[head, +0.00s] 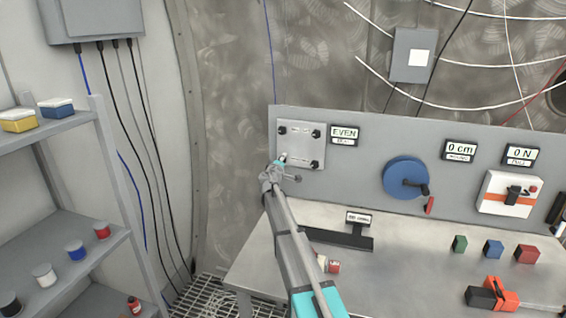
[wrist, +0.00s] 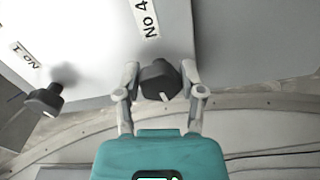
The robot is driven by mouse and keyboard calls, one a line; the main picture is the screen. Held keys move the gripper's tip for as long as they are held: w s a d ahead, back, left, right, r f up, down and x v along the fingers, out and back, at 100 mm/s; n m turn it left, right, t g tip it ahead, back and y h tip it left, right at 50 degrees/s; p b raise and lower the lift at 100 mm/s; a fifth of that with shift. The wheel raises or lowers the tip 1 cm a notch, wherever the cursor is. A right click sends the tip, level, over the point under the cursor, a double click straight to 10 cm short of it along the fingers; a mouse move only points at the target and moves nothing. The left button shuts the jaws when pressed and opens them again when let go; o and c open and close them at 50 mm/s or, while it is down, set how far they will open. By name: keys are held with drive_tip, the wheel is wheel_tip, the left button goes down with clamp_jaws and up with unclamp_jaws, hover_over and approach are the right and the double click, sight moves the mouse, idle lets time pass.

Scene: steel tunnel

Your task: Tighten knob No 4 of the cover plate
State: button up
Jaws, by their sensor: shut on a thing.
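The light cover plate (head: 300,146) is on the upright grey panel in the head view, with black knobs at its corners. In the wrist view knob No 4 (wrist: 159,80) sits below its "NO 4" label (wrist: 147,17), between the two fingers of my gripper (wrist: 160,85). My gripper is shut on this knob. Knob No 1 (wrist: 43,99) shows at the left of the wrist view. In the head view my gripper (head: 281,164) is at the plate's lower left corner and hides the knob there.
Right of the plate, a display (head: 344,135) reads "EVEN". Farther right are a blue handwheel (head: 405,177) and a white box (head: 508,194). Colored blocks (head: 493,249) and a red-black tool (head: 492,295) lie on the table. A shelf (head: 60,245) stands at the left.

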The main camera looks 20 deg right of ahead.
drive_tip(key=o, duration=1.2)
drive_tip(key=shift+c, duration=0.2)
drive_tip(key=v, duration=1.2)
